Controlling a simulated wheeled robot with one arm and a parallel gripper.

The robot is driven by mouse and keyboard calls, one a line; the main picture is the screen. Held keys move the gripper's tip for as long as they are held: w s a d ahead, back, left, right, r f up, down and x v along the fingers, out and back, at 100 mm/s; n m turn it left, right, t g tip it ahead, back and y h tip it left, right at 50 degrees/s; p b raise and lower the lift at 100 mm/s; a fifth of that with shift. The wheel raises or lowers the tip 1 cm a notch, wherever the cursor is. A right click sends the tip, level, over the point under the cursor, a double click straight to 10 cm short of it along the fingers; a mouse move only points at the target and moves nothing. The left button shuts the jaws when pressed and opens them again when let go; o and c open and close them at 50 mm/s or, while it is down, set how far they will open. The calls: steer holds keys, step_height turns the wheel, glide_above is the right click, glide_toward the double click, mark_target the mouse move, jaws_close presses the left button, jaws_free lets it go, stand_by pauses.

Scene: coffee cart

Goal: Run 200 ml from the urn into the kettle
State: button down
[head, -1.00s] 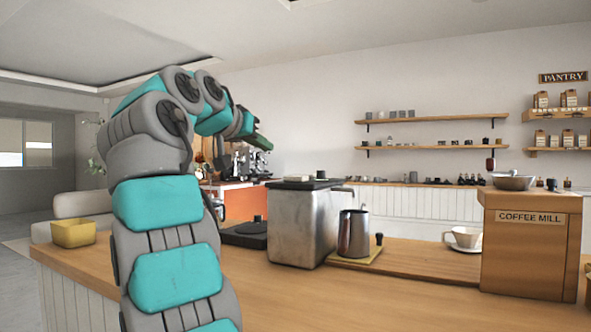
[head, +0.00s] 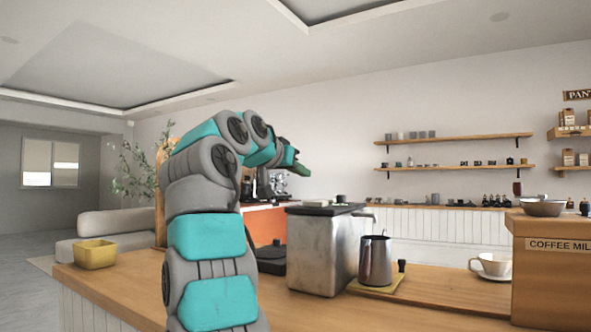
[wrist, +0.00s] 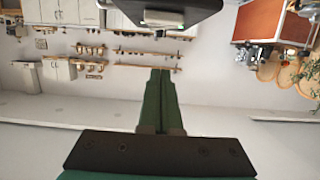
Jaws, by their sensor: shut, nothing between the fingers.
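The urn (head: 318,255) is a boxy grey metal tank with a dark lid, standing on the wooden counter in the head view. A small spout or tap (head: 366,215) sticks out at its upper right. The kettle, which I take to be the steel jug (head: 376,263), stands upright beside the urn, below and right of that spout, on a yellow pad (head: 368,289). Its inside is hidden.
A black round plate with a knob (head: 270,259) lies behind the urn's left side. A yellow bowl (head: 95,255) is at the counter's left end. A white cup (head: 491,264) and the wooden coffee mill box (head: 555,270) stand at right. The counter in front of the urn is clear.

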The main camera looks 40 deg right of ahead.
steer(key=p, duration=0.1)
glide_above(312, 205)
steer(key=shift+f, duration=0.6)
steer(key=shift+a+f+b, duration=0.2)
steer(key=shift+f+b, duration=0.8)
steer(key=shift+b, duration=0.05)
steer(key=shift+s+f+b, duration=0.1)
steer(key=shift+f+b, duration=0.8)
steer(key=shift+f, duration=0.15)
steer(key=shift+f+b, duration=1.2)
steer(key=shift+b, duration=0.05)
steer(key=shift+f, duration=0.15)
steer(key=r+p, duration=0.2)
steer(key=r, duration=0.1)
steer(key=r+p, duration=0.1)
steer(key=r, duration=0.1)
steer(key=shift+s+a+r, duration=0.15)
steer(key=shift+a+r, duration=0.05)
steer(key=shift+a, duration=0.1)
steer(key=b+v, duration=0.1)
steer(key=v, duration=0.8)
steer(key=shift+a, duration=0.3)
steer(key=shift+s, duration=0.15)
